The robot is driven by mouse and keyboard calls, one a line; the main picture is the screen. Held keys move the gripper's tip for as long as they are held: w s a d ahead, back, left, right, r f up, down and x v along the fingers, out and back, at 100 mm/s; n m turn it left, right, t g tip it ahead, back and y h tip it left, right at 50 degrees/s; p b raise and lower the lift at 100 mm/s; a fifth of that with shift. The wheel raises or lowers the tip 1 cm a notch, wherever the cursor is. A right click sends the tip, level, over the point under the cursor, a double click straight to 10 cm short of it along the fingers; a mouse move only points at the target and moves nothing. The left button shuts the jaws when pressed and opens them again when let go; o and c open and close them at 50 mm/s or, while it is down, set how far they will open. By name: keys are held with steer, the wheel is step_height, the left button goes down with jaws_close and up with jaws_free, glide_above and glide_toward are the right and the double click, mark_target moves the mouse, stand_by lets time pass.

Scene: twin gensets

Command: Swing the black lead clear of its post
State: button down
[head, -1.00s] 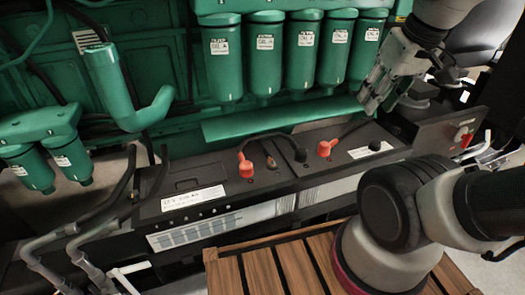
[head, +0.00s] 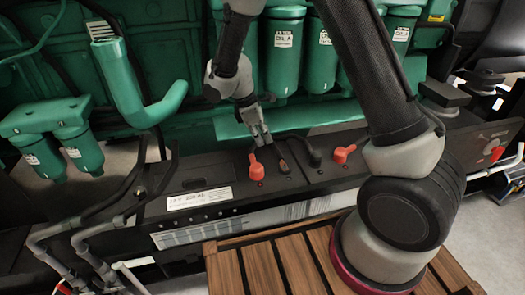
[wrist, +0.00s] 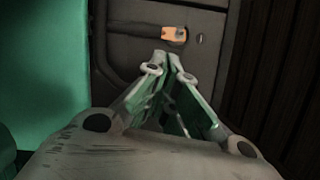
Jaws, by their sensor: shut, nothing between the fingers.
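A copper-orange lug (wrist: 174,33) on a short dark lead (wrist: 135,27) lies across the dark battery top in the wrist view. A small stud (wrist: 199,38) shows just right of the lug, apart from it. In the head view the lug (head: 283,165) sits between a red boot (head: 257,170) and a black boot (head: 315,157). My gripper (head: 260,142) is shut and empty above the battery, just behind the red boot. In the wrist view its fingertips (wrist: 167,62) are together, just below the lug in the picture, with no clear contact.
A second red boot (head: 342,154) stands to the right, with black cable near it. Green filter canisters (head: 283,55) hang close behind my gripper. A wooden slatted platform (head: 262,268) lies in front of the battery case. A labelled lid (head: 199,198) is at left.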

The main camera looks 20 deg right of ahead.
steer(key=w+n, duration=0.1)
steer(key=w, duration=0.1)
steer(key=n, duration=0.1)
glide_toward(270, 161)
steer(key=shift+t, duration=0.4)
steer(key=x, duration=0.6)
steer(key=shift+s, duration=0.35)
steer(key=shift+d, duration=0.1)
